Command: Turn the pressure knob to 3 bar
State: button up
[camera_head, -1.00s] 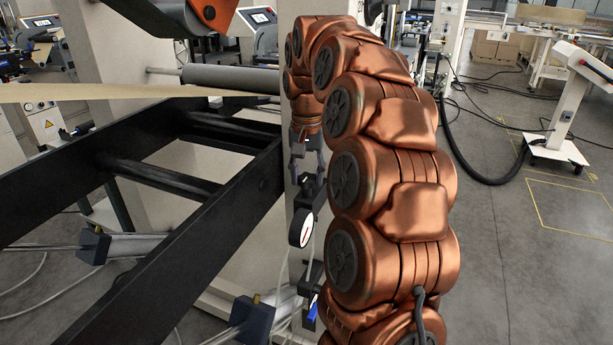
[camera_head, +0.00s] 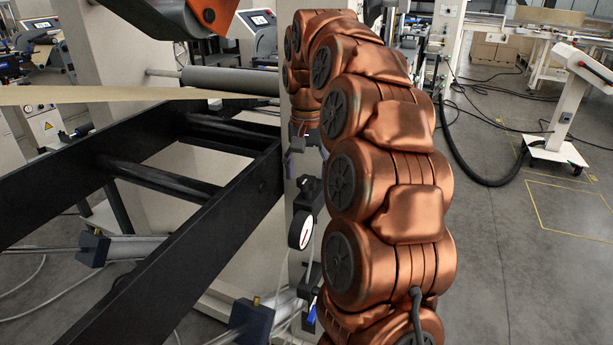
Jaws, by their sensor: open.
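The pressure regulator is a black block (camera_head: 309,194) on the pale machine post, with its dark pressure knob (camera_head: 304,181) on top. A round white gauge (camera_head: 301,229) with a black rim and a reddish needle hangs below it. The dial is seen at a steep slant, so I cannot read its value. My gripper (camera_head: 305,164) points down just above the knob. Its fingers are spread wide and hold nothing. The right finger is partly hidden by my arm.
A long black frame beam (camera_head: 190,240) runs along the left of the regulator. A second fitting with a blue part (camera_head: 311,314) sits below the gauge. A grey roller (camera_head: 230,80) is above left. Open floor (camera_head: 530,270) lies to the right.

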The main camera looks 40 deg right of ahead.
aim_at(307, 180)
notch_tip(307, 180, up, 5)
jog(key=shift+f, duration=0.2)
jog(key=shift+r, duration=0.65)
jog(key=shift+s+a, duration=0.1)
